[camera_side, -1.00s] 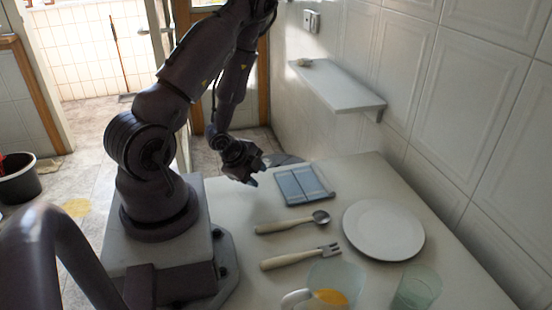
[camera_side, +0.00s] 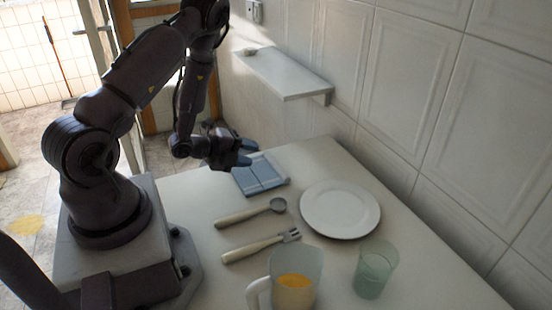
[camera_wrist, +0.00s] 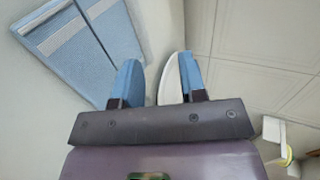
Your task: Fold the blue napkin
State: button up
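The blue napkin (camera_side: 262,177) lies flat at the far end of the white table in the side view. A line runs across it and splits it into two panels, with a pale stripe; it also shows at the upper left in the wrist view (camera_wrist: 75,48). My gripper (camera_side: 246,153) is at the napkin's far edge in the side view and hides part of it. In the wrist view my gripper (camera_wrist: 160,80) has its blue fingertips apart with nothing between them, to the right of the napkin. I cannot tell its exact height.
A spoon (camera_side: 245,214), a fork (camera_side: 262,244) and a white plate (camera_side: 340,209) lie nearer on the table. A jug with orange contents (camera_side: 293,283) and a green glass (camera_side: 375,268) stand in front. A wall shelf (camera_side: 285,73) juts out above the far end.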

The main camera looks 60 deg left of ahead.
aim_at(277, 164)
jog(key=w+g, duration=0.2)
jog(key=shift+r+g, duration=0.35)
jog(key=shift+g, duration=0.05)
jog(key=w+g, duration=0.2)
jog(key=shift+f+g, duration=0.15)
jog(key=shift+g, duration=0.15)
jog(key=w+g, duration=0.1)
jog(key=g, duration=0.1)
jog(key=w+f+g, duration=0.1)
jog(key=shift+a+f+g, duration=0.1)
jog(key=shift+g, duration=0.3)
jog(key=shift+w+f+g, duration=0.5)
jog(key=shift+w+g, duration=0.1)
jog(key=shift+g, duration=0.5)
jog(key=f+g, duration=0.1)
jog(key=w+g, duration=0.1)
jog(key=g, duration=0.1)
jog(key=shift+w+f, duration=0.1)
jog(key=shift+f, duration=0.25)
jog(key=shift+w+f+g, duration=0.2)
jog(key=shift+f+g, duration=0.2)
jog(key=shift+g, duration=0.25)
jog(key=shift+w+f+g, duration=0.15)
jog(key=shift+f+g, duration=0.2)
jog(key=shift+g, duration=0.3)
jog(key=shift+f+h, duration=0.2)
jog(key=shift+h, duration=0.1)
